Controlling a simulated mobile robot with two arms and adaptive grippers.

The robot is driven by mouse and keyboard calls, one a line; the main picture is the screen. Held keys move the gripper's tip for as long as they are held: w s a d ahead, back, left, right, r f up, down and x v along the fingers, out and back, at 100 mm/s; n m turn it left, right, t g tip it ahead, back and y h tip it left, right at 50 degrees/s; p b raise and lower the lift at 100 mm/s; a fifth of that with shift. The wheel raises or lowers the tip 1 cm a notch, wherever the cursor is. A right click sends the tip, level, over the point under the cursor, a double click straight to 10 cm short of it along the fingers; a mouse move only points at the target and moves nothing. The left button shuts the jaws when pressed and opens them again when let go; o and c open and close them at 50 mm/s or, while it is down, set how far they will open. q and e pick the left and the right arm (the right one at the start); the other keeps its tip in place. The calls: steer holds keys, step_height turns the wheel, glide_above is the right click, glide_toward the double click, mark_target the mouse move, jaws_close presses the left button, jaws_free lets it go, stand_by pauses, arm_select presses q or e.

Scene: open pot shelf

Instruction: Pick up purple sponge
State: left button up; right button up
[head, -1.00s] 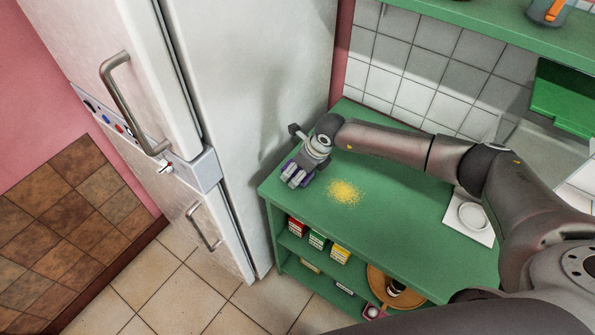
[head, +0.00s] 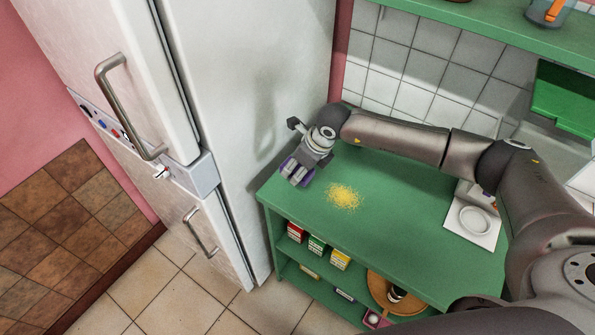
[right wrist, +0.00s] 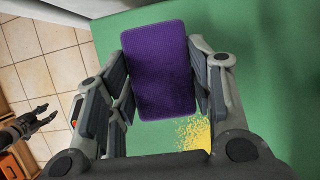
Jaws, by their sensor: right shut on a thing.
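The purple sponge (right wrist: 158,72) is a flat rectangular block. In the right wrist view it sits between the two fingers of my right gripper (right wrist: 160,85), which is shut on it. In the head view the right gripper (head: 297,171) is at the left end of the green counter (head: 410,212), next to the fridge. Only slivers of the sponge (head: 287,164) show there, the rest being hidden by the fingers. I cannot tell whether the sponge touches the counter. My left gripper is not in the head view; a dark hand-like gripper (right wrist: 35,122) shows at the left edge of the right wrist view, fingers spread.
Yellow crumbs (head: 343,196) lie on the counter just right of the gripper. The white fridge (head: 250,90) stands close on the left. A white plate (head: 477,221) is at the right. Small boxes (head: 317,244) stand on the shelf below. The counter's middle is clear.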

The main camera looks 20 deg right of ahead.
steer(key=s+r+b, duration=0.1)
steer(key=s+r, duration=0.2)
steer(key=shift+a+r, duration=0.15)
steer(key=s+a+r+b, duration=0.1)
steer(key=s+r+b, duration=0.2)
steer(key=s, duration=0.6)
steer(key=shift+r, duration=0.9)
steer(key=shift+o, duration=0.5)
steer(key=shift+s+a, duration=0.1)
